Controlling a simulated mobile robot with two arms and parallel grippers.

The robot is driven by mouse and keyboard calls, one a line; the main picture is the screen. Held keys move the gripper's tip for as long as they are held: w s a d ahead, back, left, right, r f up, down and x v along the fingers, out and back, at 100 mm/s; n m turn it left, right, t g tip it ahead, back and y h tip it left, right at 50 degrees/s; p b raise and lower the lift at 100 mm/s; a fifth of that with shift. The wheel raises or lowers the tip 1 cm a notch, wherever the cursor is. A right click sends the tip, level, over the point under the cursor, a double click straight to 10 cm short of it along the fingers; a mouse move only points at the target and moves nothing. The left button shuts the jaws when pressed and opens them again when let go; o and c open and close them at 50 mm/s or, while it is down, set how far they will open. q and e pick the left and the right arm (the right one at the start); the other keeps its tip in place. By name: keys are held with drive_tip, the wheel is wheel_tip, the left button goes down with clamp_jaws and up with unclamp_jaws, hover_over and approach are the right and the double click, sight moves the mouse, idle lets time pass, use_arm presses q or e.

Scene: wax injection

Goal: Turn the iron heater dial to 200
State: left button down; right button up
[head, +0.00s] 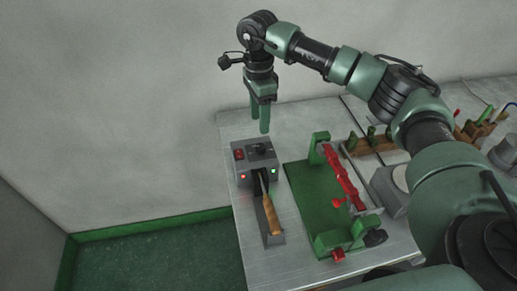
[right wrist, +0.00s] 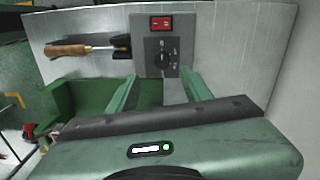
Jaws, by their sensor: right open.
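The iron heater (head: 256,161) is a small grey box near the table's left edge, with a red switch and small lit lamps on it. Its dial (right wrist: 162,57) is a dark round knob on a black scale in the right wrist view; the scale's numbers are too small to read. The iron (head: 270,212), with a wooden handle, rests in its holder in front of the box. My right gripper (head: 260,130) points down above and behind the box, its two fingers apart and empty. In the right wrist view the open fingers (right wrist: 158,85) lie just short of the dial. My left gripper is not in view.
A green fixture (head: 309,205) with a red clamp bar stands right of the heater. Wooden racks (head: 372,143) and other tools stand further right on the metal table (head: 283,261). A wall rises behind the table.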

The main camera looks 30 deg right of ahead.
sight(260, 146)
drive_tip(key=shift+w+f+b, duration=0.2)
drive_tip(key=shift+f+b, duration=0.35)
drive_tip(key=shift+f, duration=0.6)
drive_tip(key=shift+f+p, duration=0.35)
drive_tip(key=shift+f, duration=0.25)
drive_tip(key=f+p, duration=0.1)
drive_tip(key=f, duration=0.5)
drive_tip(key=shift+s+f+p, duration=0.15)
drive_tip(key=shift+s+p, duration=0.05)
drive_tip(key=shift+p, duration=0.15)
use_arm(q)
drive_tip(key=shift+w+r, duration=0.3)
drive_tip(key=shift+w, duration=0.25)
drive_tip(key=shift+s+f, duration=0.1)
use_arm(e)
clamp_jaws()
